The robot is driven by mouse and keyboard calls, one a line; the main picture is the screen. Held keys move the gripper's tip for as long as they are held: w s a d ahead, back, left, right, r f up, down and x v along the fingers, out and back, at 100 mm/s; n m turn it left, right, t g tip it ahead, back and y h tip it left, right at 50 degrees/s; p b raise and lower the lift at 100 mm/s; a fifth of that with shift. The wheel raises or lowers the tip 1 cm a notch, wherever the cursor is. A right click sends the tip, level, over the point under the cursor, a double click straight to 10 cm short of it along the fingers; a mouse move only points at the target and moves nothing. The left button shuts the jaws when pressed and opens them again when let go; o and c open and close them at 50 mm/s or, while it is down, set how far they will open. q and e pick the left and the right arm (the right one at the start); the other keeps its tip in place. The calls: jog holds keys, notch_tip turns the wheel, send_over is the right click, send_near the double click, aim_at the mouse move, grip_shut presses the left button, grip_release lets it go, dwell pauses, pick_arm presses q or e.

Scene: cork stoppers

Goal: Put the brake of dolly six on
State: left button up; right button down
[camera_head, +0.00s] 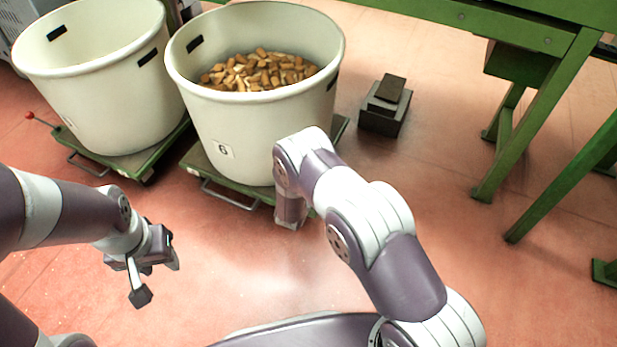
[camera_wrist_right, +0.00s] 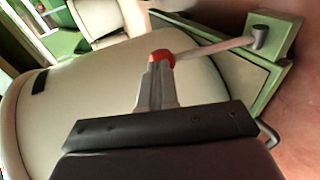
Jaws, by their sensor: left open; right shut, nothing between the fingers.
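Dolly six (camera_head: 197,160) is a low green platform under the cream tub marked 6 (camera_head: 223,150). Its brake lever (camera_wrist_right: 215,48) is a grey bar with a red knob (camera_wrist_right: 161,56), running from a green corner bracket (camera_wrist_right: 275,35) in the right wrist view. My right gripper (camera_wrist_right: 157,86) is shut and empty, its fingertips right at the red knob; I cannot tell whether they touch it. In the head view my right arm hides the lever and the right fingertips. My left gripper (camera_head: 157,279) is open and empty over the floor, left of dolly six's front.
A second cream tub (camera_head: 105,100) stands on another green dolly (camera_head: 125,165) at left, with a red-knobbed lever (camera_head: 40,119). Cork stoppers (camera_head: 258,72) partly fill tub six. Dark blocks (camera_head: 385,105) and a green bench (camera_head: 535,130) stand at right. The floor in front is clear.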

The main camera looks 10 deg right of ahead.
jog(key=shift+w+d+f+g+y+p, duration=0.1)
jog(key=shift+w+d+g+y+p, duration=0.25)
jog(key=shift+w+d, duration=0.55)
jog(key=shift+w, duration=0.25)
jog(key=shift+w+d+r, duration=0.1)
jog(key=shift+r, duration=0.1)
